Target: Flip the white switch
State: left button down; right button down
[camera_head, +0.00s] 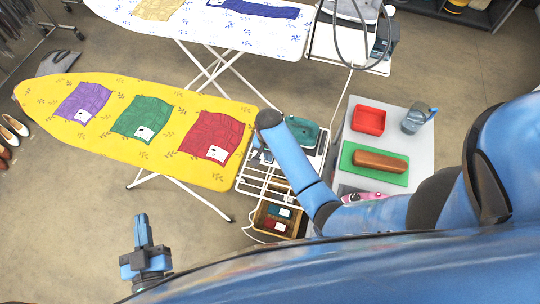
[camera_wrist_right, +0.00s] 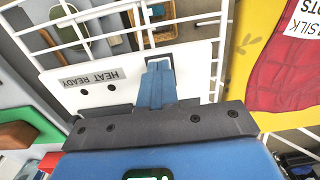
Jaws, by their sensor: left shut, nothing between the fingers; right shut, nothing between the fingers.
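In the head view my right gripper (camera_head: 262,156) is beside the yellow board's right end, partly hidden by my arm. My left gripper (camera_head: 142,220) is shut and empty, low at the left, over the floor.
The yellow ironing board (camera_head: 60,115) carries purple, green and red cloths. A pale table (camera_head: 385,115) at the right holds a red tray (camera_head: 369,119) and a green mat (camera_head: 352,160).

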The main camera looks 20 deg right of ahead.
jog(key=shift+s, duration=0.1)
jog(key=shift+r+p, duration=0.8)
jog(key=shift+p, duration=0.2)
notch_tip(320, 180, up, 5)
jog(key=p, duration=0.5)
jog(key=shift+r, duration=0.15)
